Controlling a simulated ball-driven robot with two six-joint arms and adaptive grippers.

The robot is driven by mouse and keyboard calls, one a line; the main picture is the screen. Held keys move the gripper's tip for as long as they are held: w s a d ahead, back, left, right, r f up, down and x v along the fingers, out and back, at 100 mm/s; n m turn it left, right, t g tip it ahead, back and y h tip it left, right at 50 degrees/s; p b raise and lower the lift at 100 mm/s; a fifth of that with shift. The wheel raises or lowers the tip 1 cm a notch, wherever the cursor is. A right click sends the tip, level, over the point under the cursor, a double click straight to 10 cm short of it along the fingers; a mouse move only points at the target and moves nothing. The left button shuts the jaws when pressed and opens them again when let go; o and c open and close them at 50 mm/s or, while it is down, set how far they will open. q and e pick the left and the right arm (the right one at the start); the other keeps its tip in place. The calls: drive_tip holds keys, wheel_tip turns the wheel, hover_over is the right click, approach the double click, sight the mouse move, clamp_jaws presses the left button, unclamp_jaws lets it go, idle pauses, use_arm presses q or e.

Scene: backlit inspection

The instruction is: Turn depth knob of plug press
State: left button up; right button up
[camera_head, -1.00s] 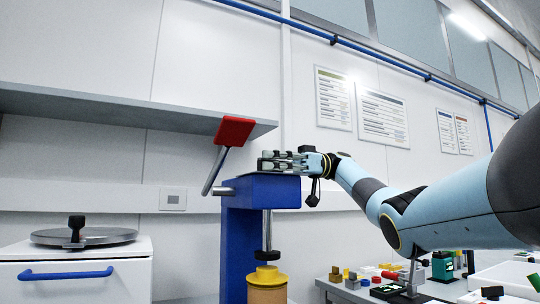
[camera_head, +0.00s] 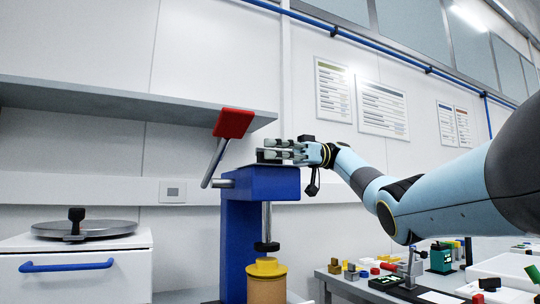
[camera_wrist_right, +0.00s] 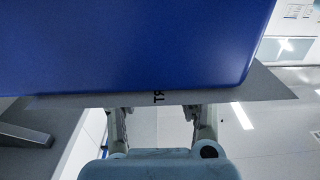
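The plug press (camera_head: 235,235) is a blue frame with a red-ended lever (camera_head: 232,123) tilted up at its left. Its steel ram (camera_head: 267,220) carries a black collar (camera_head: 267,246) above a yellow-topped cylinder (camera_head: 265,267). My right gripper (camera_head: 268,153) is at the top of the press head, pointing left. In the right wrist view its two fingers (camera_wrist_right: 160,122) are apart, with nothing seen between them. There the blue press body (camera_wrist_right: 140,45) fills the upper part, with a grey lettered plate (camera_wrist_right: 240,100) at its edge. I cannot make out the depth knob for sure. My left gripper is out of view.
A grey shelf (camera_head: 130,110) runs along the wall at left. Below it, a white cabinet (camera_head: 110,270) carries a round metal lid (camera_head: 84,229). At right, a table (camera_head: 345,288) holds several small coloured blocks under my right arm. The space left of the lever is clear.

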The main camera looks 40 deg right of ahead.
wheel_tip(320, 180, up, 9)
drive_tip(key=shift+r, duration=0.15)
idle(0.6)
